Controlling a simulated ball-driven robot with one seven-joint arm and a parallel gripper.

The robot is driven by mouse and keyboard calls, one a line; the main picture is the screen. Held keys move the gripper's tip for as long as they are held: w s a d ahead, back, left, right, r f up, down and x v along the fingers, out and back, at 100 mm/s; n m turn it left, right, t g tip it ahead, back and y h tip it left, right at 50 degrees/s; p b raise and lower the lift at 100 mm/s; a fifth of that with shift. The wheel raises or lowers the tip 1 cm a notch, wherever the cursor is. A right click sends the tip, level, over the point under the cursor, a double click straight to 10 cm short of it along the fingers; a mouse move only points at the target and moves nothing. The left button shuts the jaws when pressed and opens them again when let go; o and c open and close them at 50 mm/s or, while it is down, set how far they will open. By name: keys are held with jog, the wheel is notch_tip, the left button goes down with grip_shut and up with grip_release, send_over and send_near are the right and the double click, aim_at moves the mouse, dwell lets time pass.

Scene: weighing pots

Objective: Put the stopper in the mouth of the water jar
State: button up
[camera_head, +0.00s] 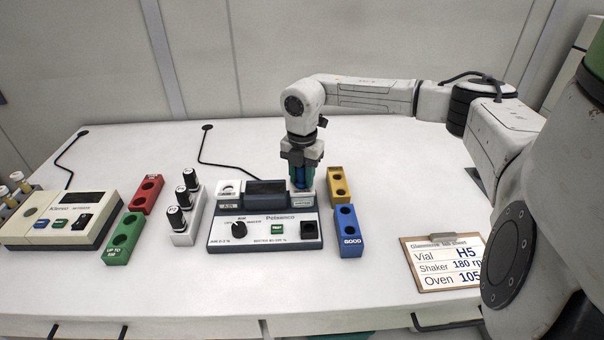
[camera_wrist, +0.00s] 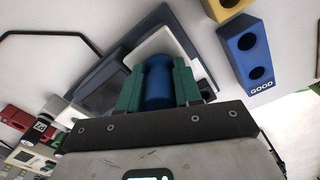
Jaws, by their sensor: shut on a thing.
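My gripper (camera_head: 304,176) points down over the right end of the grey instrument (camera_head: 265,226). Its teal fingers are shut on a blue rounded piece (camera_wrist: 158,84), seen between them in the wrist view. The fingers hide most of this piece in the head view, and I cannot tell whether it is the stopper. It is at or just above a pale square part (camera_head: 302,201) of the instrument; contact is unclear. I cannot make out a water jar for certain in either view.
Yellow (camera_head: 339,184) and blue (camera_head: 347,231) holed blocks stand close right of the instrument. Black-capped bottles (camera_head: 181,197) in a white rack stand left, beyond them red (camera_head: 146,194) and green (camera_head: 123,239) blocks and a beige instrument (camera_head: 58,220). A clipboard (camera_head: 445,263) lies right.

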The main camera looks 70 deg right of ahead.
jog(key=o, duration=1)
jog(key=shift+f, duration=0.1)
notch_tip(320, 180, up, 12)
jog(key=shift+r+b, duration=0.15)
jog(key=shift+b, duration=0.4)
